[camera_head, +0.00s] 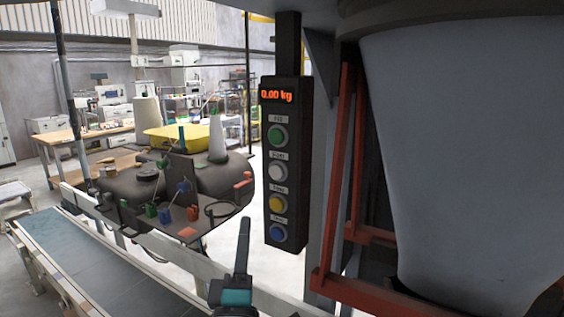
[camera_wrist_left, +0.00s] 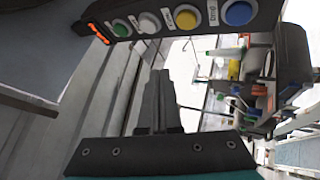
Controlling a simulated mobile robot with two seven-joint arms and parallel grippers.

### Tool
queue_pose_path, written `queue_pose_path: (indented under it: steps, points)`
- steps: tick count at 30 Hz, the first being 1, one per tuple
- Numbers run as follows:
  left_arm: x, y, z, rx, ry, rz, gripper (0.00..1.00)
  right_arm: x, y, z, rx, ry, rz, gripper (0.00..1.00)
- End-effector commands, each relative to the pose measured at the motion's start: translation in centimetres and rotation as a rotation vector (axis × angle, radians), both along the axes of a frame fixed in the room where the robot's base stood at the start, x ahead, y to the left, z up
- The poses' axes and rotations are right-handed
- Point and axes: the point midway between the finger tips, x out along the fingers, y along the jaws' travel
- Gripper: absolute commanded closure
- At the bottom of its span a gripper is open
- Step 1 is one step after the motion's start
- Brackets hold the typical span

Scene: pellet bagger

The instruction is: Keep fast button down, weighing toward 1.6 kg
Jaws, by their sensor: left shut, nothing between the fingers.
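A black control box (camera_head: 286,160) hangs on a post, its orange display (camera_head: 276,96) reading 0.00 kg. Below are a green button (camera_head: 278,136), a white button (camera_head: 278,171), a yellow button (camera_head: 277,203) and a blue button (camera_head: 278,233). The small label above the white button seems to read Fast. My left gripper (camera_head: 244,222) is shut and empty, pointing up, left of the box at about blue-button height. In the left wrist view its fingers (camera_wrist_left: 159,74) stand apart from the white button (camera_wrist_left: 149,22). It touches no button. My right gripper is out of view.
A large grey hopper or bag (camera_head: 455,150) with a red frame (camera_head: 338,180) fills the right side. A conveyor (camera_head: 85,265) runs at lower left. A dark machine (camera_head: 170,190) with small coloured parts stands behind my gripper. Free air lies before the box.

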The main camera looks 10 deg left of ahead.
Motion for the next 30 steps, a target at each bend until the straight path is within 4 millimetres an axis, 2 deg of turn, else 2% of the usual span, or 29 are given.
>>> queue_pose_path:
  steps: [1,3,8,22,26,30]
  points:
    - [-0.5,0.2,2.2,-0.040,-0.030,-0.007,1.00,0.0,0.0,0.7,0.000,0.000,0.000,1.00]
    - [-1.0,0.6,3.9,-0.088,-0.058,-0.013,1.00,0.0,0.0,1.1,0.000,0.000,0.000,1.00]
    - [-1.8,1.1,6.1,-0.153,-0.095,-0.026,1.00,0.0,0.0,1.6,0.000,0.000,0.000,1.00]
    - [-1.8,1.1,6.4,-0.165,-0.101,-0.027,1.00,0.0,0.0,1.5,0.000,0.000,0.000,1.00]
    - [-0.9,0.8,6.3,-0.166,-0.102,-0.028,1.00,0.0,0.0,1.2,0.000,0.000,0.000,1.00]
    - [0.8,0.2,6.3,-0.166,-0.103,-0.028,1.00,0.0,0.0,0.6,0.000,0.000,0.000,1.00]
